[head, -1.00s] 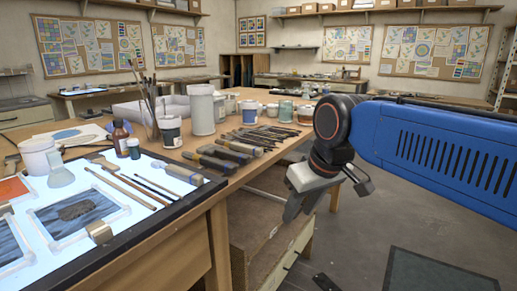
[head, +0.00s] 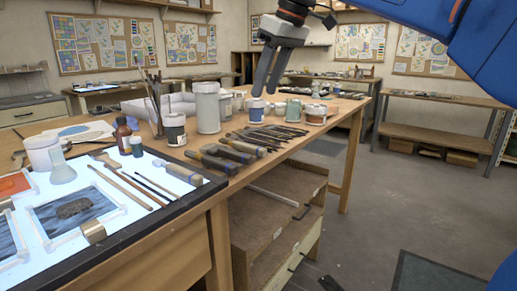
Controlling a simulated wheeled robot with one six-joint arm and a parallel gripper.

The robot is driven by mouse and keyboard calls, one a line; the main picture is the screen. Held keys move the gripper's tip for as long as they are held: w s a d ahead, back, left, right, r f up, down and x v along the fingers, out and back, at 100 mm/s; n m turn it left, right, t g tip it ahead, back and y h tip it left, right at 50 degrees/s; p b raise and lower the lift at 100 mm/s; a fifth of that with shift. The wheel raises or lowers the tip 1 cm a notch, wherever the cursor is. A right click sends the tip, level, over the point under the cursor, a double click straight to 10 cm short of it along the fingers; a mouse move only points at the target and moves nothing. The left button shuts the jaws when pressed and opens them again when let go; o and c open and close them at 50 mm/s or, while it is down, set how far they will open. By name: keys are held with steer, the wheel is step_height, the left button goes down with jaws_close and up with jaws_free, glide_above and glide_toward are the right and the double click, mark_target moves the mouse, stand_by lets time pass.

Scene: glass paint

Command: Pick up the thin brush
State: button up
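Several slim brushes lie side by side on the lit white panel at the left. One is a long pale wooden-handled brush (head: 121,188). Beside it to the right lie thinner dark sticks or brushes (head: 150,187), and which one is the thin brush I cannot tell for certain. My gripper (head: 266,91) is raised above the far part of the bench, pointing down, with its two grey fingers apart and nothing between them. It appears above or in front of a small white and blue jar (head: 256,116), well away from the panel.
A broad brush (head: 184,173) lies at the panel's right edge. Chunky handled tools (head: 228,152) and a row of slim tools (head: 268,134) lie on the bench. A tall pale cylinder (head: 208,108), a pot of upright brushes (head: 156,110) and several jars stand behind.

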glide_above(245, 144)
steer(key=s+d, duration=0.2)
step_height(245, 144, down, 11)
steer(key=shift+w+f, duration=0.1)
steer(key=shift+w+x, duration=0.1)
steer(key=shift+x, duration=1.2)
steer(key=shift+w+x, duration=0.15)
steer(key=shift+x, duration=1.1)
steer(key=shift+f, duration=0.2)
jaws_close()
